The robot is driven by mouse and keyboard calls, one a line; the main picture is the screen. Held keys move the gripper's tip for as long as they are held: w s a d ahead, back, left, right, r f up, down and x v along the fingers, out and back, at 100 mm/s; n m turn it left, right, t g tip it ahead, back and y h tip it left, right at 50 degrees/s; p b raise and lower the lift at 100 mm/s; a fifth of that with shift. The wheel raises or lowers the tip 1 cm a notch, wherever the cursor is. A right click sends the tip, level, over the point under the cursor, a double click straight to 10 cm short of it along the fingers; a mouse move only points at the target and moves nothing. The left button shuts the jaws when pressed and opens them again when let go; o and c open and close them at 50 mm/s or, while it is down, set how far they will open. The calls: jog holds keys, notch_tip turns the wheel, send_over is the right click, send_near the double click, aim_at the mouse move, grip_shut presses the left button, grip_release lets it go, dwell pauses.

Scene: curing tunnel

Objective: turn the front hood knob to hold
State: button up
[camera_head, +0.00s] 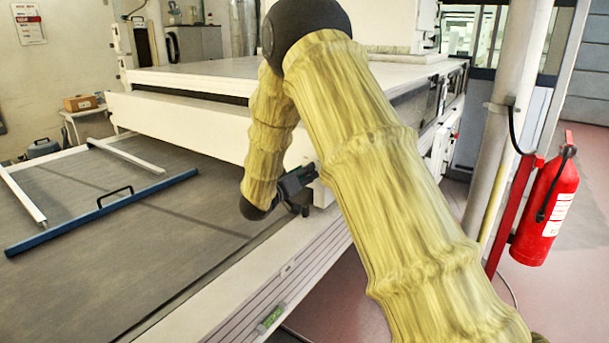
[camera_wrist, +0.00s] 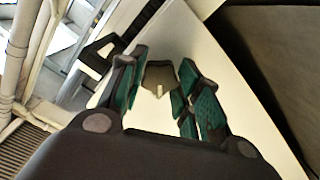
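The front hood knob (camera_wrist: 160,75) is a dark grey-brown piece with a small pale pointer mark, on a white panel (camera_wrist: 215,65) in the wrist view. My gripper (camera_wrist: 163,66) has its teal-padded fingers apart, one on each side of the knob. Whether the pads touch the knob is not clear. In the head view my gripper (camera_head: 297,181) is at the near corner of the white hood (camera_head: 190,125), partly behind my yellow-sleeved arm. The knob is hidden there. I cannot read any hold marking.
A black handle (camera_wrist: 98,54) stands out left of the fingers in the wrist view. A grey bed (camera_head: 120,235) with a blue bar (camera_head: 80,220) lies at left. A red fire extinguisher (camera_head: 545,212) stands by a post at right. Open floor lies at lower right.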

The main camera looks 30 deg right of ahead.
jog(key=shift+f+m+b, duration=0.1)
jog(key=shift+m+b, duration=0.2)
jog(key=shift+m, duration=0.2)
jog(key=m+b, duration=0.2)
jog(key=m, duration=0.1)
jog(key=shift+f+m, duration=0.1)
jog(key=shift+m, duration=0.3)
jog(key=m+b, duration=0.3)
jog(key=m, duration=0.1)
jog(key=shift+m+b, duration=0.3)
jog(key=m+b, duration=0.7)
jog(key=m, duration=0.1)
jog(key=shift+w, duration=0.1)
jog(key=shift+m+b, duration=0.35)
jog(key=shift+m, duration=0.05)
jog(key=o, duration=1)
jog(key=shift+r, duration=0.2)
